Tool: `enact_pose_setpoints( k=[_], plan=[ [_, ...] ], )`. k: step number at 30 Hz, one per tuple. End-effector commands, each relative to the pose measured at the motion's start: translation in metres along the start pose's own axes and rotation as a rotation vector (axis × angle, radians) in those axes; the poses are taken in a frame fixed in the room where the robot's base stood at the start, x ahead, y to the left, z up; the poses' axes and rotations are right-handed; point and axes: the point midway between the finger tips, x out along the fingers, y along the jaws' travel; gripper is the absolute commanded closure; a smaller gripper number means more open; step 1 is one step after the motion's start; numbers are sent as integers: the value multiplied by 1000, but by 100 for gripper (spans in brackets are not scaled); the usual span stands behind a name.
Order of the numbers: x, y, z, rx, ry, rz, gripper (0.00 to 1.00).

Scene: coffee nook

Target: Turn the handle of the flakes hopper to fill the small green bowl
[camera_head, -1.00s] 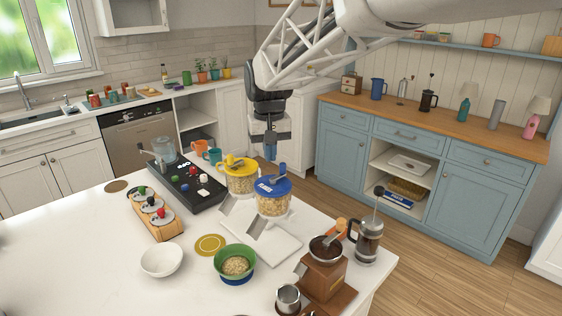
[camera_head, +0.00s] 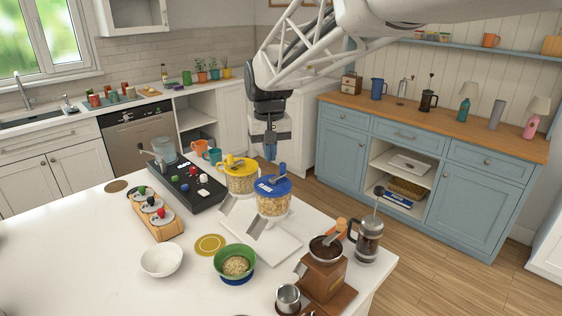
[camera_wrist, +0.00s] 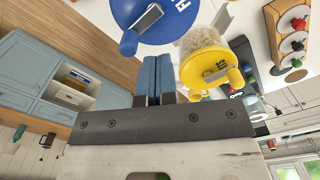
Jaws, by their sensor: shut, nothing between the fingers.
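Two hoppers stand side by side, one with a yellow lid (camera_head: 239,167) and one with a blue lid (camera_head: 272,186). Both hold pale, grainy contents and carry a handle on top. Their lid lettering is only partly visible, so I cannot read which is flakes; the yellow lid (camera_wrist: 203,66) and blue lid (camera_wrist: 160,20) also show in the wrist view. The green bowl (camera_head: 222,262) sits in front of the hoppers with tan contents inside. My gripper (camera_head: 270,155) is shut and empty, above and behind the blue lid, apart from both handles. Its blue fingers (camera_wrist: 158,76) are together.
A coffee grinder (camera_head: 322,275) and a French press (camera_head: 368,240) stand right of the hoppers. A white bowl (camera_head: 161,260) and a yellow disc (camera_head: 210,245) lie left of the green bowl. A black appliance (camera_head: 190,188) is behind. The counter's left front is clear.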

Motion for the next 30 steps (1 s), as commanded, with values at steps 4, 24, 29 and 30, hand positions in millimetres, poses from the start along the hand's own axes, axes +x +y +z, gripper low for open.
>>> enact_pose_setpoints(
  k=[4,24,29,30],
  plan=[
    [0,0,0,0,0,0,100],
    [12,0,0,0,-1,0,100],
    [17,0,0,0,0,0,100],
    [18,0,0,0,0,0,100]
  ],
)
